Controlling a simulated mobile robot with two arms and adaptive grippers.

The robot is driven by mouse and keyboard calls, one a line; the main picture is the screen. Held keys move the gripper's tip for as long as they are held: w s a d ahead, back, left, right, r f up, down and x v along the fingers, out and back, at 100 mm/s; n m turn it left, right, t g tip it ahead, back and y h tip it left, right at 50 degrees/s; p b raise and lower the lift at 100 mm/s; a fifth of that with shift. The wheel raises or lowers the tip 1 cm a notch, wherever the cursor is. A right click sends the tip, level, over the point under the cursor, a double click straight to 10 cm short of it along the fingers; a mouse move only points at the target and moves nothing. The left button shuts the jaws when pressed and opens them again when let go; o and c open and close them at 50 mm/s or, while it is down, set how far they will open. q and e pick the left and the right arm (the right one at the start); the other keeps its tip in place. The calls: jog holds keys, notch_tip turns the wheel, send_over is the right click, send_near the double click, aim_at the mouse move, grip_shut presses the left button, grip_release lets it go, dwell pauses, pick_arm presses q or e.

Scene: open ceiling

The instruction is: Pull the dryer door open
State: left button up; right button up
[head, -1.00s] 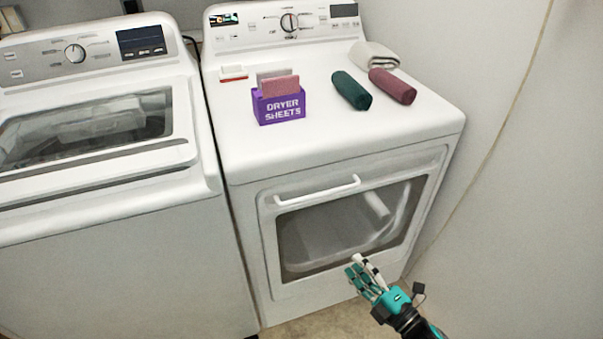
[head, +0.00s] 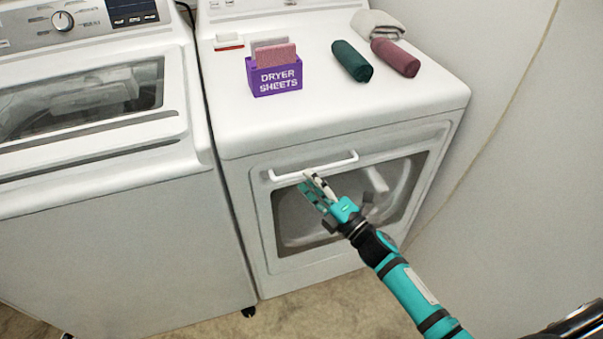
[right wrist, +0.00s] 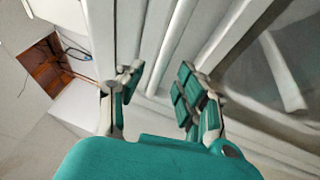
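The white dryer (head: 300,130) has a front door (head: 400,215) with a dark window, and the door looks closed. A white bar handle (head: 335,163) runs along the door's upper edge. My right gripper (head: 309,186) is at the handle's left half, just below and in front of the bar. In the right wrist view its two fingers (right wrist: 160,88) are apart, and a white bar that looks like the handle (right wrist: 172,45) runs into the gap between them. I cannot tell if the fingers touch it. My left gripper is not in view.
A washer (head: 100,190) stands to the left, close beside the dryer. On the dryer's top are a purple dryer sheets box (head: 274,80), a green roll (head: 352,60) and a dark pink roll (head: 395,57). A wall (head: 530,150) is at the right. Floor (head: 260,318) shows in front.

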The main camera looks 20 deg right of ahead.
aim_at(301, 172)
jog(key=shift+x, duration=1.85)
grip_shut()
